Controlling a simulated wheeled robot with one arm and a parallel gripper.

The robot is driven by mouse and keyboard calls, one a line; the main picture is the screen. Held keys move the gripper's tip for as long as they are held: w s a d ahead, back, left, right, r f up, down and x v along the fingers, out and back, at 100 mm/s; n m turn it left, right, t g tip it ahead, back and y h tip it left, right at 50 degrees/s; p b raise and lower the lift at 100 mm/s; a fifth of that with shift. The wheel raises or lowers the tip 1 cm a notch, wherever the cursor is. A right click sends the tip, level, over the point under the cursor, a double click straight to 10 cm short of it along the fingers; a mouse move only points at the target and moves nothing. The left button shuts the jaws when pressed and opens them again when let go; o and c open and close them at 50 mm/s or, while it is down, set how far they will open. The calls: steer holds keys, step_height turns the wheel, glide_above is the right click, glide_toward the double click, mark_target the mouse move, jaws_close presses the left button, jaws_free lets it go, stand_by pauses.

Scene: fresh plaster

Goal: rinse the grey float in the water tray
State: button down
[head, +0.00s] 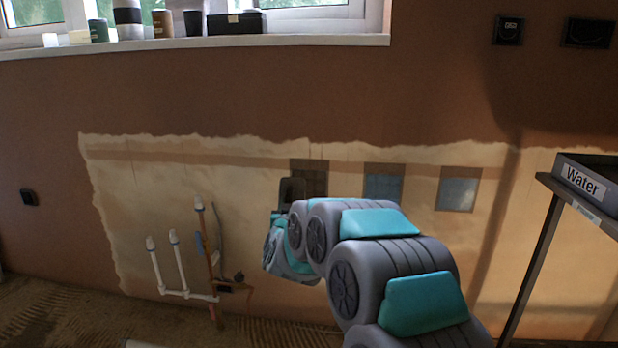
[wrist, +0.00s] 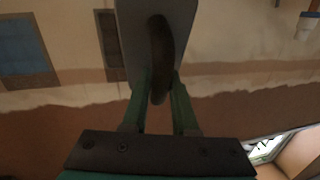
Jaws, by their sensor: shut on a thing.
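My gripper (wrist: 160,98) is shut on the handle of the grey float (wrist: 133,38) in the wrist view; its dark handle sits between the two green fingers. In the head view the float (head: 291,190) shows small at the end of my arm, in front of the plastered wall. My gripper is mostly hidden behind the arm there. The water tray (head: 583,184), a dark box labelled "Water", stands at the right edge of the head view, well apart from the float. Its inside is hardly visible.
The tray rests on a dark stand (head: 541,263). Three square patches, one brown (head: 315,170) and two blue-grey (head: 383,187) (head: 458,190), are on the wall. White pipes (head: 181,262) stick up at lower left. Jars and a box (head: 237,22) line the windowsill.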

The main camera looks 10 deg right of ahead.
steer(key=shift+s+a+r+g+p, duration=0.1)
steer(key=shift+a+r+g+p, duration=0.35)
steer(key=shift+p, duration=0.6)
steer(key=shift+s+a+r+g+p, duration=0.15)
steer(key=shift+r+p, duration=0.45)
steer(key=shift+p, duration=0.45)
steer(key=shift+a+g+p, duration=0.2)
steer(key=shift+g+p, duration=0.1)
steer(key=shift+p, duration=0.45)
steer(key=shift+f, duration=0.15)
steer(key=shift+s, duration=0.1)
steer(key=s+d+r+m+h, duration=0.2)
steer(key=s+d, duration=0.6)
steer(key=s, duration=0.4)
steer(key=shift+s, duration=0.4)
